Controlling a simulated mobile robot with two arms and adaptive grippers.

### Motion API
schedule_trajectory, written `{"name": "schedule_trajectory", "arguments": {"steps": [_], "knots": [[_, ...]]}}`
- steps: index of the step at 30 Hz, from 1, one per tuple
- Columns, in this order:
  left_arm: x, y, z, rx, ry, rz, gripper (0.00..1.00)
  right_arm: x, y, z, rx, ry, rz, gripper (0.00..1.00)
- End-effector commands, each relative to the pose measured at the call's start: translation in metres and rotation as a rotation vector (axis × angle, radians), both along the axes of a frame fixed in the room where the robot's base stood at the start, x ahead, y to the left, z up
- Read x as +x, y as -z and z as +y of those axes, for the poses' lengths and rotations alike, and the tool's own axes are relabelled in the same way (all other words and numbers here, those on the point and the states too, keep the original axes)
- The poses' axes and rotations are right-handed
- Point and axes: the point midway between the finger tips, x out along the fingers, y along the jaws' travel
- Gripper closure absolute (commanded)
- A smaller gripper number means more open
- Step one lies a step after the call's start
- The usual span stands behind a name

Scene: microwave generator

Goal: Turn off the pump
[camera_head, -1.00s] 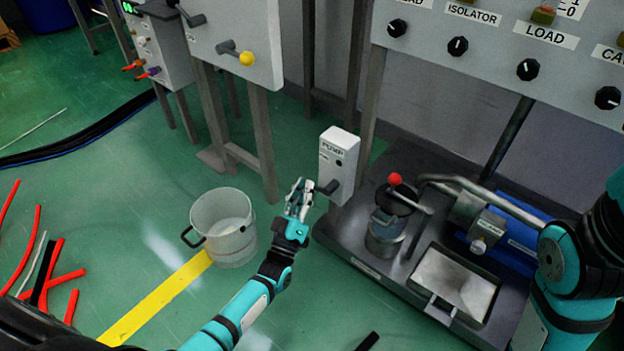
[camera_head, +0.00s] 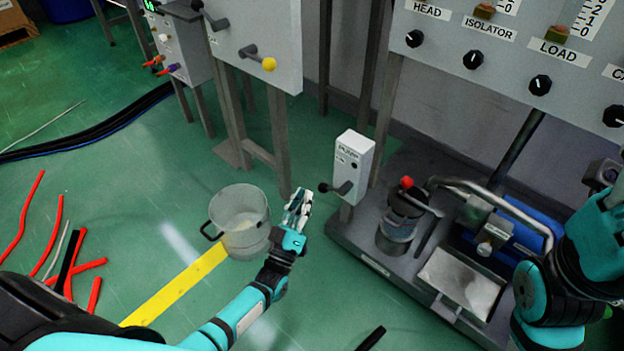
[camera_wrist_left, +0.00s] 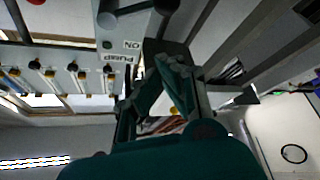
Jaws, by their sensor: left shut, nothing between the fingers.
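The pump box (camera_head: 354,160) is a white upright box labelled PUMP, on the stand in the middle of the head view. Its dark lever handle (camera_head: 337,188) sticks out from the front toward the left. The box also shows in the left wrist view (camera_wrist_left: 115,45), with PUMP and ON lettering, and its dark lever crosses the top there. My left gripper (camera_head: 300,198) is shut and empty, just left of and slightly below the lever's end, with a small gap in the head view. My right arm shows at the right edge; its fingers are not seen.
A metal bucket (camera_head: 241,225) stands on the floor left of my left gripper. A dark base (camera_head: 375,262) right of the pump box carries a red-knobbed pot (camera_head: 396,235) and a metal tray (camera_head: 460,283). A panel with a yellow-knobbed lever (camera_head: 268,64) stands behind.

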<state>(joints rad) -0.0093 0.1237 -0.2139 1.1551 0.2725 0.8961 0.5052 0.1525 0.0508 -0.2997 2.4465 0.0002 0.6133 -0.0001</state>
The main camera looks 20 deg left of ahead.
Motion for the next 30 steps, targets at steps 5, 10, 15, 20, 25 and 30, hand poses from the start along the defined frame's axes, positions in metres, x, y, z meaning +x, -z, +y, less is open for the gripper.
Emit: {"name": "schedule_trajectory", "arguments": {"steps": [5,10,15,20,25,30], "knots": [[-0.027,0.013,0.002,0.001,0.000,0.002,1.00,0.002,0.002,0.000,0.001,-0.002,0.021,0.60],[-0.038,0.019,0.002,0.001,0.001,0.002,1.00,0.002,0.004,-0.001,0.001,-0.002,0.028,0.60],[-0.039,0.020,0.003,0.002,0.001,0.000,1.00,0.002,0.004,-0.001,0.001,-0.002,0.028,0.60],[-0.039,0.020,0.002,0.001,0.001,0.000,1.00,0.002,0.004,-0.001,0.001,-0.002,0.027,0.60],[-0.039,0.020,0.002,0.000,0.001,-0.001,1.00,0.002,0.004,-0.001,0.001,-0.002,0.027,0.60],[-0.039,0.006,-0.002,0.007,0.005,-0.023,1.00,0.004,0.004,-0.001,0.001,-0.001,0.037,0.60]]}}
